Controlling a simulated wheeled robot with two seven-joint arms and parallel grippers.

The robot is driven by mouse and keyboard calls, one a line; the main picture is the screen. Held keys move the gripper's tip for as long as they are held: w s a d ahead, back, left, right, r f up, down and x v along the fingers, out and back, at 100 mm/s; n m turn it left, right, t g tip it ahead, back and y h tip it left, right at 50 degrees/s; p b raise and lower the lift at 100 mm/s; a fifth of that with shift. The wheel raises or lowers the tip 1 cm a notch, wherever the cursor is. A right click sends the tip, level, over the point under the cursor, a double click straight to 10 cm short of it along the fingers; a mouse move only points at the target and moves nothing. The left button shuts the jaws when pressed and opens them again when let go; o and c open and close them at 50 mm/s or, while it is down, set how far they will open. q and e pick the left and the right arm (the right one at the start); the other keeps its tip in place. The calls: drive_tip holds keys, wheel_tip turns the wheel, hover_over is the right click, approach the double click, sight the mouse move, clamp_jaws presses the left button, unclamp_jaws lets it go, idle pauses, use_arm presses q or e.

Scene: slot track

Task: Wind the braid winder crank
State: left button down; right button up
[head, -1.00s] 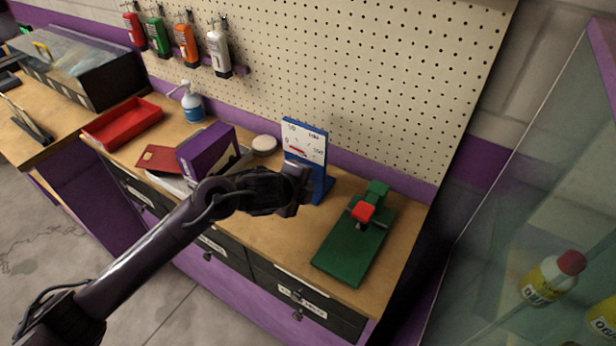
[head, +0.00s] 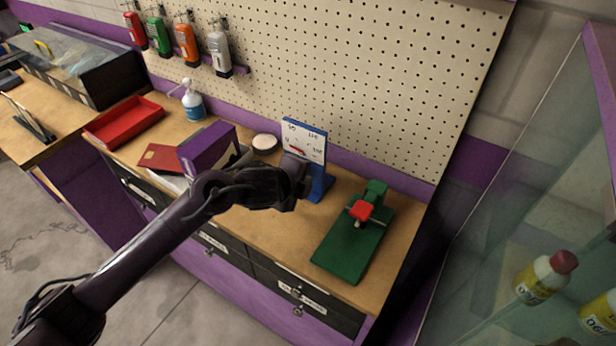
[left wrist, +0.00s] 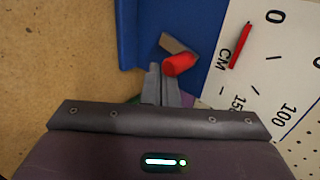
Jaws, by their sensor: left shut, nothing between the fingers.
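The braid winder is a blue stand (head: 318,185) with a white scale plate (head: 303,140) marked in CM and carrying a red needle. In the left wrist view its blue face (left wrist: 143,30) shows a short grey-brown crank arm (left wrist: 177,44) with a red knob (left wrist: 180,65). My left gripper (head: 300,187) is in front of the stand and hides its lower left part in the head view. Its fingers (left wrist: 154,72) are shut and empty, with the tips close beside the red knob. I cannot tell whether they touch it. My right gripper is not in view.
A green device (head: 350,248) with a red handle (head: 361,210) stands on the bench right of the winder. A purple box (head: 208,148), a round pale disc (head: 265,142) and a red tray (head: 125,121) are on the left. A pegboard rises behind; a glass case (head: 540,180) is at right.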

use_arm(q)
drive_tip(key=shift+r, duration=0.1)
drive_tip(key=shift+w+a+r+p, duration=0.15)
drive_tip(key=shift+a+r+p, duration=0.05)
drive_tip(key=shift+p, duration=0.1)
drive_tip(key=shift+w+a+r, duration=0.1)
drive_tip(key=shift+a+r, duration=0.05)
drive_tip(key=shift+r, duration=0.05)
idle(0.4)
drive_tip(key=shift+d+f, duration=0.2)
drive_tip(key=shift+f, duration=0.15)
drive_tip(key=shift+s, duration=0.25)
drive_tip(key=shift+s+a+r+p, duration=0.1)
drive_tip(key=shift+s+a+p, duration=0.3)
drive_tip(key=shift+s+a, duration=0.35)
drive_tip(key=shift+s+a+p, duration=0.2)
drive_tip(key=shift+s+a, duration=0.45)
drive_tip(key=shift+s, duration=0.35)
drive_tip(key=shift+s+a+p, duration=0.15)
drive_tip(key=shift+s+a, duration=0.5)
drive_tip(key=shift+s, duration=0.35)
